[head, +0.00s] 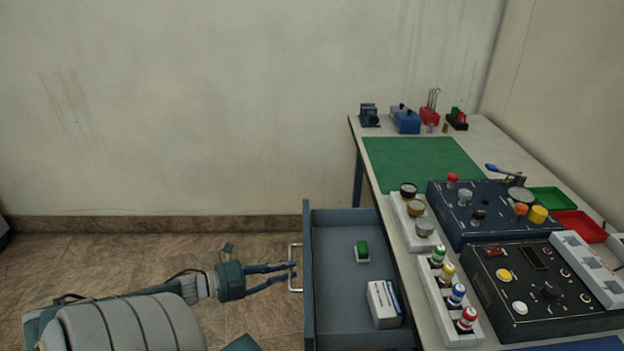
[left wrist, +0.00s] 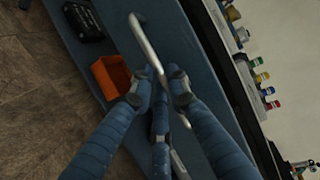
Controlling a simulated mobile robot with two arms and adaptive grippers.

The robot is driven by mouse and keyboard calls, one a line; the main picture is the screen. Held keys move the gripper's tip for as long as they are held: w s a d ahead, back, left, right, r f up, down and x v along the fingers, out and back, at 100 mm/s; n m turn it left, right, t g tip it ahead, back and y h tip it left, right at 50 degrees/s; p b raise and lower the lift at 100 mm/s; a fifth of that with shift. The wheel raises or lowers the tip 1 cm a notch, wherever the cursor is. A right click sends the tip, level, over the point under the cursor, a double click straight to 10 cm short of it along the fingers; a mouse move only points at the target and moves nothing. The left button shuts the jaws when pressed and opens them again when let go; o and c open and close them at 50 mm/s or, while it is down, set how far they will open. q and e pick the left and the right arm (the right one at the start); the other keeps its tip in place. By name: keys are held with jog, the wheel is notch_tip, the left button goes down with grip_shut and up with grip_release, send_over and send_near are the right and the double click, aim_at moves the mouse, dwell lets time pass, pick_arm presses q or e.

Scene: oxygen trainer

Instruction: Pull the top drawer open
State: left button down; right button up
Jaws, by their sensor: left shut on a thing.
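The top drawer (head: 357,216) stands pulled out from the left side of the workbench, its inside showing in the head view. Its pale bar handle (head: 295,288) is on the drawer's left-facing front. My left gripper (head: 292,271) reaches in from the left and is shut on the handle. In the left wrist view, the handle (left wrist: 148,42) runs between the fingertips of my left gripper (left wrist: 158,94). The drawer holds a small green-topped block (head: 362,250) and a white box (head: 383,303). My right gripper is not in view.
The workbench top (head: 357,126) carries a green mat (head: 420,160), control boxes and coloured-cap bottles right of the drawer. An orange bin (left wrist: 112,76) and a black case (left wrist: 83,20) sit low down.

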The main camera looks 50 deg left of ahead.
pick_arm(q)
jog(key=s+a, duration=0.4)
jog(key=s, duration=0.1)
jog(key=shift+f, duration=0.1)
dwell(0.3)
jog(key=c, duration=1.7)
grip_release()
jog(key=shift+o, duration=0.2)
jog(key=shift+a, duration=0.1)
jog(key=v, duration=1.2)
